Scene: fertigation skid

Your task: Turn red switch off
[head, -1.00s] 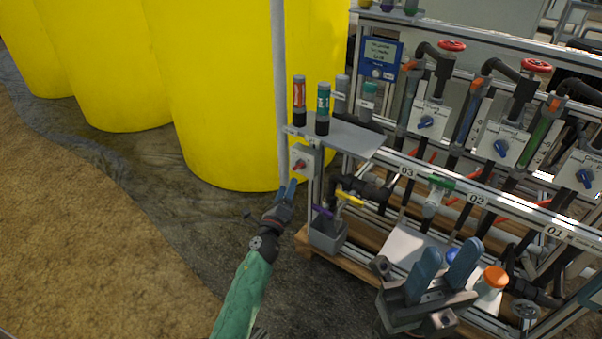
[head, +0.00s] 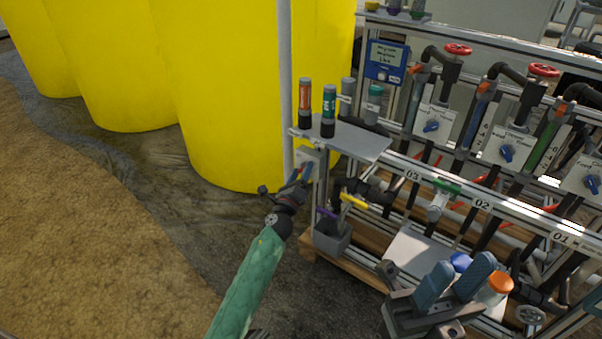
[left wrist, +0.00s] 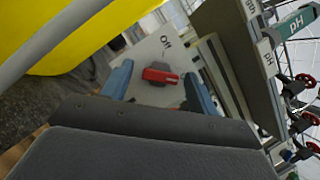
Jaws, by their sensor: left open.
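The red switch (left wrist: 160,76) sits on a pale plate (left wrist: 150,50) marked "Off" in the left wrist view. Its handle lies across that picture, and the "Off" label is above it. My left gripper (left wrist: 158,88) is open, with one blue finger on each side of the switch; whether they touch it I cannot tell. In the head view my left gripper (head: 301,174) is in front of the plate at the left end of the skid and mostly hides the switch. My right gripper (head: 455,280) is open and empty at the lower right.
A grey shelf (head: 345,140) with several bottles stands just above the switch. A grey bin (head: 331,238) with coloured-handled tools is below it. Yellow tanks (head: 225,100) stand behind left. Blue-handled valve panels (head: 434,124) line the skid. The floor at left is clear.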

